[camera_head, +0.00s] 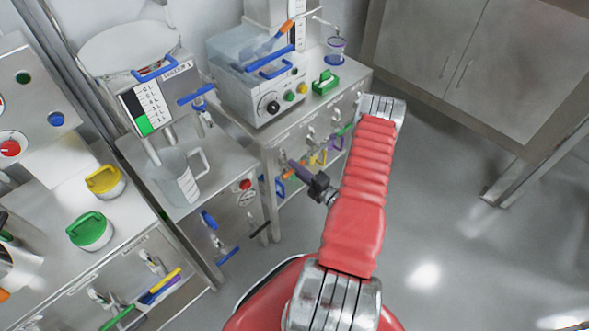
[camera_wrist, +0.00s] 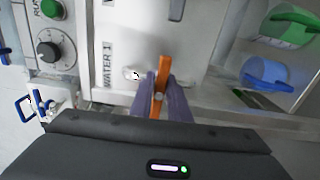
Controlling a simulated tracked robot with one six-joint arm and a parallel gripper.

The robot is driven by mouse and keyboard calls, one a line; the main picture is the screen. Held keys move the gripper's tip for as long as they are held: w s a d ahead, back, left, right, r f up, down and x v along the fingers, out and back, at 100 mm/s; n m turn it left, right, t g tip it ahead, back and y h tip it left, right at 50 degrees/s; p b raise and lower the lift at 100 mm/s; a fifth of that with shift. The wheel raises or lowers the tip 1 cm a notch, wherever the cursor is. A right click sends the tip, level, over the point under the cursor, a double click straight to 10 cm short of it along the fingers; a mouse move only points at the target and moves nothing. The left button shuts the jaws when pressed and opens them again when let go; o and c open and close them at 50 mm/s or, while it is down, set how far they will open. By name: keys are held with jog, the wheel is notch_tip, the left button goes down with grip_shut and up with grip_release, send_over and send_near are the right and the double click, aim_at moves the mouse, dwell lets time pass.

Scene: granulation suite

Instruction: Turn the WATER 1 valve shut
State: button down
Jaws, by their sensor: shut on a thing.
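The WATER 1 label (camera_wrist: 107,65) shows in the wrist view on a pale panel, left of an orange lever handle (camera_wrist: 165,63). My gripper (camera_wrist: 161,82) has its two purple fingers on either side of that handle and is shut on it. The handle's far end sticks out beyond the fingertips. In the head view my gripper (camera_head: 293,165) is at the front of the steel bench, among coloured valve handles. The valve body is not clear in either view.
A black knob (camera_wrist: 47,52) and a green button (camera_wrist: 50,8) show in the wrist view.

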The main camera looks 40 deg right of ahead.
jog(key=shift+f+m, duration=0.2)
jog(key=shift+m, duration=0.2)
jog(key=c, duration=1.7)
grip_release()
jog(key=shift+r, duration=0.1)
jog(key=shift+s, duration=0.1)
jog(key=s, duration=1.3)
jog(key=shift+s+d, duration=0.2)
jog(key=shift+s, duration=0.15)
jog(key=shift+n, duration=0.3)
